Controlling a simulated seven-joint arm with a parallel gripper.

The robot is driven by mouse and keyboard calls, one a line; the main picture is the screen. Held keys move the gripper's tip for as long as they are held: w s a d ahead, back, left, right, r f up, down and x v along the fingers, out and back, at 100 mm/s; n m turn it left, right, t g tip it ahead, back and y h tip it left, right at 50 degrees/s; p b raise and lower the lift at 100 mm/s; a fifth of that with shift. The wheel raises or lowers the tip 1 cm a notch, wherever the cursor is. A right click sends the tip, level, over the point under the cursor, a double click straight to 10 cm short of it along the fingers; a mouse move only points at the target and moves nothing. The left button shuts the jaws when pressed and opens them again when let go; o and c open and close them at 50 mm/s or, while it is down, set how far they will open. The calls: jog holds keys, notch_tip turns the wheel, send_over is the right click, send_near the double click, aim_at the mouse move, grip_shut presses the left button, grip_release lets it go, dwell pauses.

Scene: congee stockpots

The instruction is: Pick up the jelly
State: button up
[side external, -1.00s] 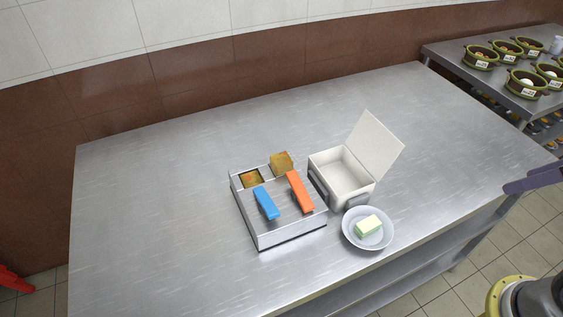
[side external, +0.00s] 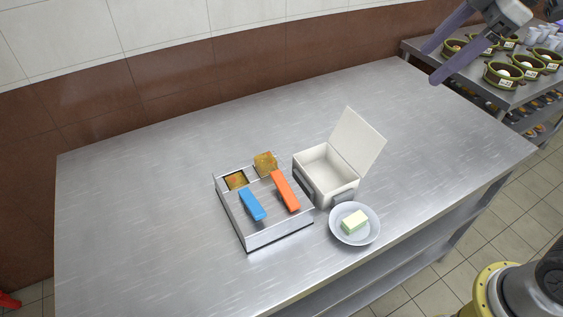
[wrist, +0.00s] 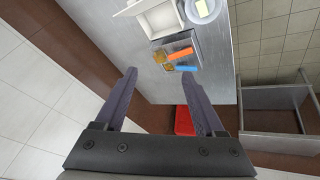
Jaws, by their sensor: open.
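A pale yellow-green block (side external: 354,222), which looks like the jelly, lies on a round light plate (side external: 336,234) near the table's front edge. In the wrist view the plate (wrist: 212,16) is at the top edge with the yellowish block (wrist: 202,8) on it. My gripper (side external: 430,66) is high at the upper right in the side view, far from the block. In the wrist view its two purple fingers (wrist: 160,75) are spread apart with nothing between them.
A white box (side external: 325,178) with its lid raised stands beside the plate. Left of it is a metal appliance (side external: 275,235) with a blue handle (side external: 252,204), an orange handle (side external: 285,190) and browned squares. Several green pots (side external: 502,75) stand on a back shelf. The table's left is clear.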

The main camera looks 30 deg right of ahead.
jog(key=w+a+f+n+g+y, duration=0.1)
jog(key=w+a+n, duration=0.35)
jog(key=w, duration=0.65)
jog(key=n+g, duration=0.2)
jog(key=g, duration=0.2)
send_over(267, 158)
jog(key=d, duration=0.2)
jog(key=shift+m+y, duration=0.25)
jog(key=shift+y, duration=0.15)
notch_tip(267, 158, down, 25)
jog(key=shift+d, duration=0.15)
jog(key=shift+x, duration=3)
jog(key=shift+d, duration=0.1)
grip_shut()
